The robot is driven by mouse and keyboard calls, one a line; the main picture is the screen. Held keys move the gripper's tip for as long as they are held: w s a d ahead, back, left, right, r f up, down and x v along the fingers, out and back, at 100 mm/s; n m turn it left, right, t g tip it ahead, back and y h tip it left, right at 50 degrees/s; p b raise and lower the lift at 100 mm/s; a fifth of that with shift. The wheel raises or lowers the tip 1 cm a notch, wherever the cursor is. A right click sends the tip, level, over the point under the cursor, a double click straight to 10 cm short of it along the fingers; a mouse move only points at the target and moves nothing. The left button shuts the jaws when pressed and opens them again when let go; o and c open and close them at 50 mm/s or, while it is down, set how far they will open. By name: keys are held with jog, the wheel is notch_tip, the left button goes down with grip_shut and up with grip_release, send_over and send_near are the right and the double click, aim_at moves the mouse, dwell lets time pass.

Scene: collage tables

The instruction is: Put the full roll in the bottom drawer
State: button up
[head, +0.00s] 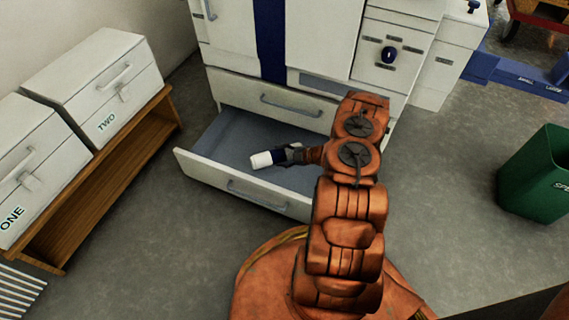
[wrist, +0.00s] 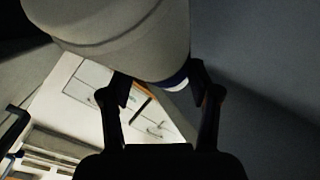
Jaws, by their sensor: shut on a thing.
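A white roll (head: 264,159) is held in my gripper (head: 290,154). In the wrist view the roll (wrist: 125,35) fills the upper part, with a dark blue band near its lower end, and the two fingers of my gripper (wrist: 160,88) close on it. The bottom drawer (head: 208,171) of the white cabinet is pulled open. In the head view the roll lies over the drawer's opening; I cannot tell how far it is above the drawer floor. The drawer looks empty where I can see it; my arm hides its right part.
Above the open drawer is a closed drawer (head: 300,107). At the left, white boxes marked ONE (head: 28,165) and TWO (head: 105,85) stand on a wooden bench (head: 128,150). A green bin (head: 535,175) stands at the right. The floor between is clear.

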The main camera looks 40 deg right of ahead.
jog(key=shift+s+d, duration=0.25)
jog(key=f, duration=0.1)
jog(key=f+b, duration=0.2)
jog(key=shift+s+d+f, duration=0.1)
jog(key=shift+s+f, duration=0.2)
jog(key=shift+r, duration=0.1)
jog(key=o, duration=1.3)
jog(key=shift+o, duration=0.2)
jog(key=p+v, duration=0.4)
jog(key=v, duration=0.8)
jog(key=shift+p, duration=0.35)
